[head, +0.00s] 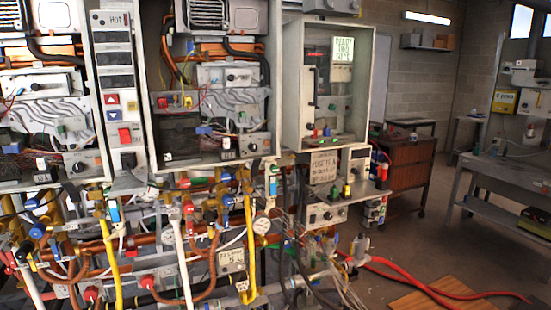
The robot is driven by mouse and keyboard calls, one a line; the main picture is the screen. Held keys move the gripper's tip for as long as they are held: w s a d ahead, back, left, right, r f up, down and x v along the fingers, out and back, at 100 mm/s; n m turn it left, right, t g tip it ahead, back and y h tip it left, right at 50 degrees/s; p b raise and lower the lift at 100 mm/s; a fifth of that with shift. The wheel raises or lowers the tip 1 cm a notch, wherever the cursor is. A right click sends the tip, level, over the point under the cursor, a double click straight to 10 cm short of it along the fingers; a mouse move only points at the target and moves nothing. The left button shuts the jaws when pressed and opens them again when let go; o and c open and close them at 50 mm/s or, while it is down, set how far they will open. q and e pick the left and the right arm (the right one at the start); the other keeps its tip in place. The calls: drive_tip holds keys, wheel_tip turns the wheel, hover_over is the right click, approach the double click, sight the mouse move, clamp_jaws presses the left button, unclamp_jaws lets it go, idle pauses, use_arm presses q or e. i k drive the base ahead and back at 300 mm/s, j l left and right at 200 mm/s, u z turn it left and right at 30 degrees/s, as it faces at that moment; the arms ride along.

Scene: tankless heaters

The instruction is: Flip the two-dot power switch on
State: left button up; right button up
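No switch marked with two dots can be made out at this size. A grey open-fronted box (296,80) at centre right holds a lit green-white display (343,50) whose text seems to include "READY" and "TWO". Small red and green parts (322,132) sit at the bottom of that box. A control box with knobs (322,215) is below it. Neither of my grippers shows in the head view.
Open heater units (210,75) fill the left side. Dense pipes, yellow hoses (250,240) and valves crowd below them. A red hose (420,285) crosses the floor at right. A brown cabinet (405,170) and a grey workbench (500,175) stand behind, with free floor between.

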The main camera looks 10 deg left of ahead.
sight(125, 134)
drive_tip(key=j+u, duration=0.1)
drive_tip(key=u, duration=0.25)
drive_tip(key=j+u, duration=0.15)
drive_tip(key=u, duration=0.25)
drive_tip(key=j+u, duration=0.1)
drive_tip(key=u, duration=0.25)
